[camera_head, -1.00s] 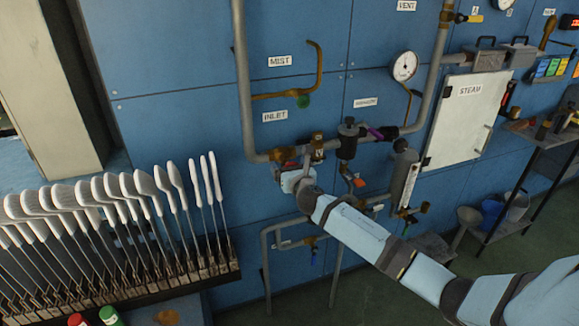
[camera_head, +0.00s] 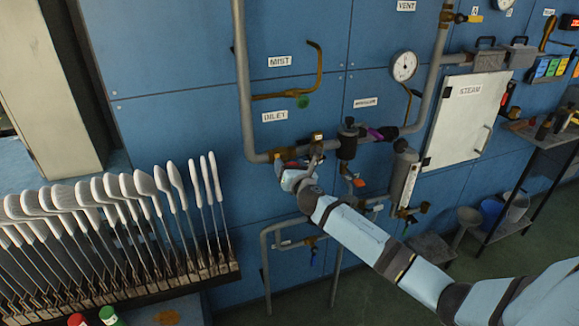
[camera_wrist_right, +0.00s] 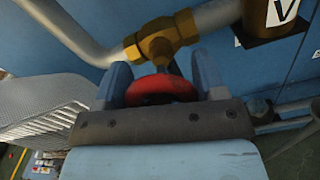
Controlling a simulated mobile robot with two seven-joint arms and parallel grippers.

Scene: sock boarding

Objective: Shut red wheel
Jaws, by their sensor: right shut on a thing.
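The red wheel (camera_wrist_right: 160,90) shows in the right wrist view, on a brass valve (camera_wrist_right: 160,42) in the grey pipe. My right gripper (camera_wrist_right: 163,84) has one finger on each side of the wheel and is shut on it. In the head view my right gripper (camera_head: 298,168) is at the pipe below the INLET label (camera_head: 275,115). My left gripper is in neither view.
Grey pipes (camera_head: 244,90) run over the blue wall. A black fitting (camera_head: 347,142) and a purple handle (camera_head: 376,133) are just right of my gripper. A rack of white sock boards (camera_head: 110,200) stands at the left. A white STEAM door (camera_head: 462,125) is at the right.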

